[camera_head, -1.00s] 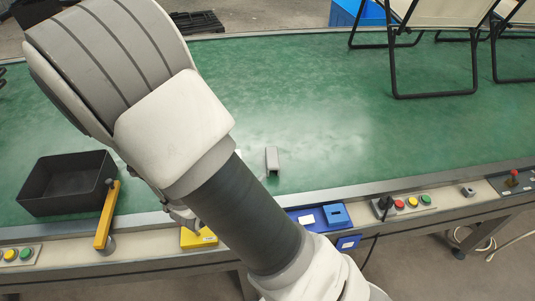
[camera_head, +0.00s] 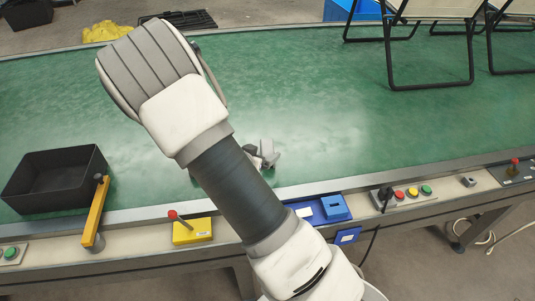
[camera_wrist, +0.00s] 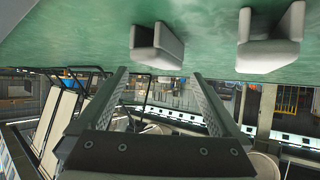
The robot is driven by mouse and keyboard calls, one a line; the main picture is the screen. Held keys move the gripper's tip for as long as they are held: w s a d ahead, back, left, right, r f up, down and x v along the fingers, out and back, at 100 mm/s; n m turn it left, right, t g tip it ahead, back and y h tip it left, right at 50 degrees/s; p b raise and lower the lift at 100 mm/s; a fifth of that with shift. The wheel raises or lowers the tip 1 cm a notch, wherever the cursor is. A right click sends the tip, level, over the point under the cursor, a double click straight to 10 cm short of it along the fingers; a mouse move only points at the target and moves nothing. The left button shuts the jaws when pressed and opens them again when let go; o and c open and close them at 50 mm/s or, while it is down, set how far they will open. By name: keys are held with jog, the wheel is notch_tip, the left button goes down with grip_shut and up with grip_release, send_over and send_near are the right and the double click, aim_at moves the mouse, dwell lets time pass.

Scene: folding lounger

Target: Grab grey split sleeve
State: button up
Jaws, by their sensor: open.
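A light grey split sleeve (camera_head: 267,150) lies on the green table beside my forearm in the head view. Small grey shapes touch or overlap it there, and I cannot tell which are other parts or my fingertips. In the wrist view, two grey U-shaped sleeves show on the green surface, one (camera_wrist: 157,46) near the upper middle and one (camera_wrist: 270,42) at the upper right. My gripper (camera_wrist: 160,74) is open, with nothing between its fingers. The upper-middle sleeve appears just beyond the fingertips, with a gap. My forearm hides most of the gripper in the head view.
A black bin (camera_head: 54,180) stands at the left of the green table (camera_head: 330,110). Along the front edge are a yellow lever (camera_head: 95,212), a yellow box (camera_head: 192,231) with a red-tipped stick and a blue tray (camera_head: 318,210). Folding loungers (camera_head: 430,45) stand at the back right.

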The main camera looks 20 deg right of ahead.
aim_at(268, 148)
jog(key=x, duration=0.3)
jog(key=shift+f, duration=0.1)
jog(key=shift+c, duration=0.3)
grip_shut()
